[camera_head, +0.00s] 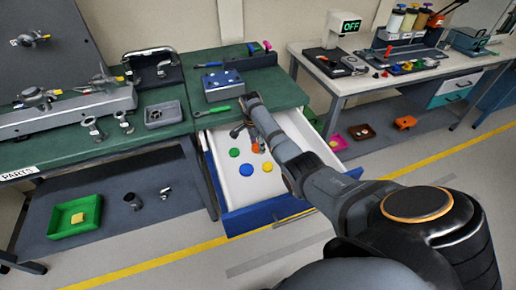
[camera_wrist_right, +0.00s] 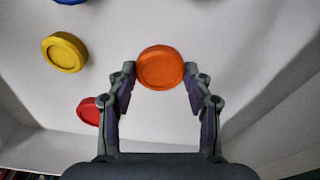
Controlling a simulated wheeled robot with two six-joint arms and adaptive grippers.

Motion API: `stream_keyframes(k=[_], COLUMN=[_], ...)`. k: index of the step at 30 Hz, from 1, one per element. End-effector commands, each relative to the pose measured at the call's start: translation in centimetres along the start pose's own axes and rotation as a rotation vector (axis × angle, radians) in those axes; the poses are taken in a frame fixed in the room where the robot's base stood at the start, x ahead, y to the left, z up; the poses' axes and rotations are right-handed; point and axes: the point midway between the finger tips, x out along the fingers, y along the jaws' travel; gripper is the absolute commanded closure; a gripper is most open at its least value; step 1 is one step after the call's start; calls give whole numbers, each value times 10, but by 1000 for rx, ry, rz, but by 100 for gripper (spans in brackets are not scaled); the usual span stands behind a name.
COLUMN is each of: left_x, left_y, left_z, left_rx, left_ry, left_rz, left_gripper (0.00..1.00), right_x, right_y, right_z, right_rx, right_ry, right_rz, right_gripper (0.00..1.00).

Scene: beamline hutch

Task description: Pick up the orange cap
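The orange cap (camera_head: 255,148) lies in the open white drawer (camera_head: 225,187). In the right wrist view the orange cap (camera_wrist_right: 160,68) shows whole, between and slightly beyond the two fingertips. My left gripper is not in view.
A yellow cap (camera_wrist_right: 64,52) and a red cap (camera_wrist_right: 89,111) lie left of the gripper. A green cap (camera_head: 234,152) and a blue cap (camera_head: 246,169) lie in the drawer too. The drawer walls and the green bench (camera_head: 275,87) stand close by.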

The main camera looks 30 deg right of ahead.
Motion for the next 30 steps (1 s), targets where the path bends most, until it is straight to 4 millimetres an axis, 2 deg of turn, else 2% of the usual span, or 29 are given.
stream_keyframes(k=[11,14,18,21,26,29,30], left_x=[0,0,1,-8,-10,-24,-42], left_y=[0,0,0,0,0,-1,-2], left_z=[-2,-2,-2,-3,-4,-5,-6], left_rx=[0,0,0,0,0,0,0], left_ry=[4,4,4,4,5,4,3], left_rz=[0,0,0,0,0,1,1], left_gripper=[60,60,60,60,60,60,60], right_x=[-2,-9,-35,-55,-93,-109,-119], right_y=[0,-1,0,18,51,79,88], right_z=[0,-1,-5,-4,-3,-1,0], right_rx=[0,0,1,-2,-2,-3,-1], right_ry=[0,1,2,2,3,3,3], right_rz=[-1,-2,-4,-3,-3,4,6], right_gripper=[62,62,62,62,62,62,62])
